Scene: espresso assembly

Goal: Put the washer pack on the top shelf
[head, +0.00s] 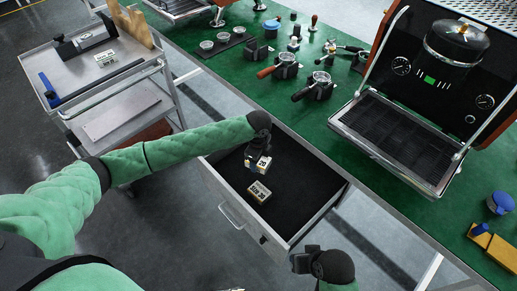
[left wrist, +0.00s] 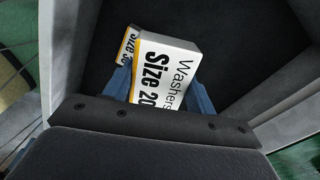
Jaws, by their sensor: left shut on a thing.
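My left gripper (head: 257,155) is shut on a white washer pack (head: 262,164), marked "Washers Size 20" in the left wrist view (left wrist: 168,70). Its blue fingers press the pack from both sides. The pack is over the open drawer (head: 325,202); I cannot tell whether it touches the drawer floor. A second pack (head: 259,192), seemingly marked "Size 30", lies in the drawer nearer the front, and shows partly behind the held pack in the left wrist view (left wrist: 128,44). A cart's top shelf (head: 113,77) is at the upper left. My right gripper (head: 303,261) is near the drawer's right front corner.
The cart's top shelf holds a small white pack (head: 106,57), a blue-handled tool (head: 49,88) and wooden pieces (head: 131,24). The green bench (head: 250,83) carries portafilters (head: 286,66), cups and an espresso machine (head: 430,80). The drawer's walls surround the packs.

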